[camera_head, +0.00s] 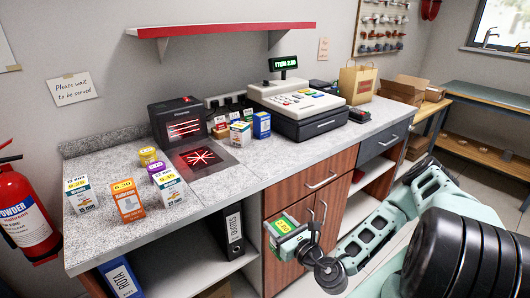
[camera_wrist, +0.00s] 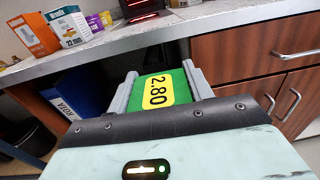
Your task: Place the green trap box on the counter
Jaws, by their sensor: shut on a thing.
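The green trap box (camera_wrist: 160,92) has a yellow label reading 2.80 and sits between the two grey fingers of my gripper (camera_wrist: 158,88). In the head view the green box (camera_head: 284,226) is in front of the cabinet doors, below the counter's front edge. My gripper (camera_head: 292,238) is shut on it. The counter (camera_head: 120,235) has a speckled grey top, above and behind the box. The box is apart from the counter. Its far side is hidden in both views.
Several small boxes and tubs, including an orange box (camera_head: 127,202), stand at the counter's left. A black scanner (camera_head: 180,127), cash register (camera_head: 297,102) and paper bag (camera_head: 358,84) stand further back. A red shelf (camera_head: 225,29) hangs above. Bare counter shows along the front middle.

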